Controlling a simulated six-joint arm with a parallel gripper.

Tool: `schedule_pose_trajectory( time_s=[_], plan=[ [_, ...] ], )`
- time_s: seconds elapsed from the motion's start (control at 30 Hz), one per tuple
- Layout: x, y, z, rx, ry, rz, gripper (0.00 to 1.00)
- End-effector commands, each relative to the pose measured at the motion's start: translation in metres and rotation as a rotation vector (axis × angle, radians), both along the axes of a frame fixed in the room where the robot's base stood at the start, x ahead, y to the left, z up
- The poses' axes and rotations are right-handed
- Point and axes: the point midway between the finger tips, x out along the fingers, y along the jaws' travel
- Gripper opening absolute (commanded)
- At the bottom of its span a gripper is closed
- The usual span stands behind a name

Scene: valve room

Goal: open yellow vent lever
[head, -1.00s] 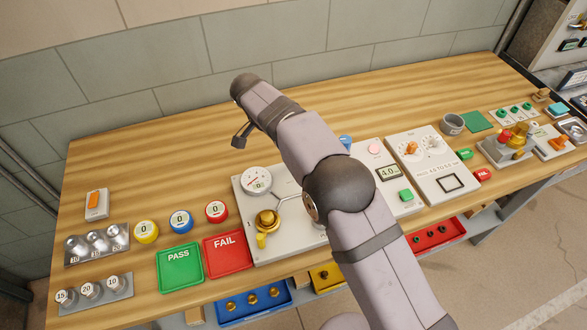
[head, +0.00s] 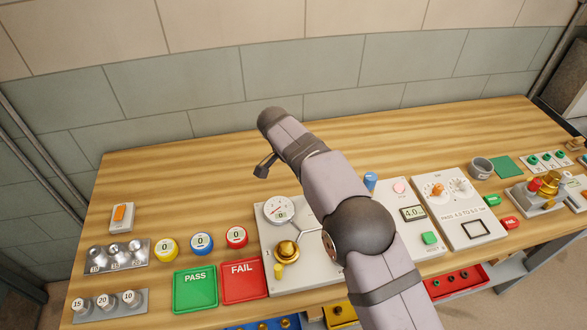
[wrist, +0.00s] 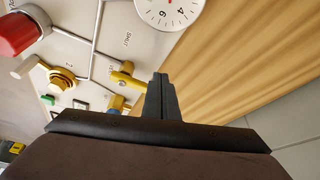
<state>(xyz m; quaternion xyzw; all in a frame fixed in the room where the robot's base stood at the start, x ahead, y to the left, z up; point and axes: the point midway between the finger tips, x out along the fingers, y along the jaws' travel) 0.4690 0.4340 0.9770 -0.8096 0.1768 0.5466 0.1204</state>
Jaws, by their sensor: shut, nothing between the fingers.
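The yellow lever (wrist: 124,75) is on the pale panel in the wrist view, near a "SHUT" label. My gripper (wrist: 160,82) is shut and empty, its dark fingers just right of the lever. A small gap seems to show between them, but I cannot be sure of the depth. In the head view my arm covers the middle of the panel (head: 303,282), and I cannot make out my fingertips there.
A gauge (head: 279,210) and brass knob (head: 286,252) are on the panel's left part. The green PASS tray (head: 195,289) and red FAIL tray (head: 243,280) lie left of it. A red cylinder (wrist: 20,32) shows in the wrist view. Bare wood lies behind the panel.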

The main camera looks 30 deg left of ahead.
Motion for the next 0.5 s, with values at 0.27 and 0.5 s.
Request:
schedule_pose_trajectory(
  time_s=[0.27,0.5],
  plan=[
    [-0.027,0.027,0.021,0.006,-0.001,0.001,0.00],
    [-0.037,0.036,0.058,0.003,0.002,0.002,0.00]
  ],
)
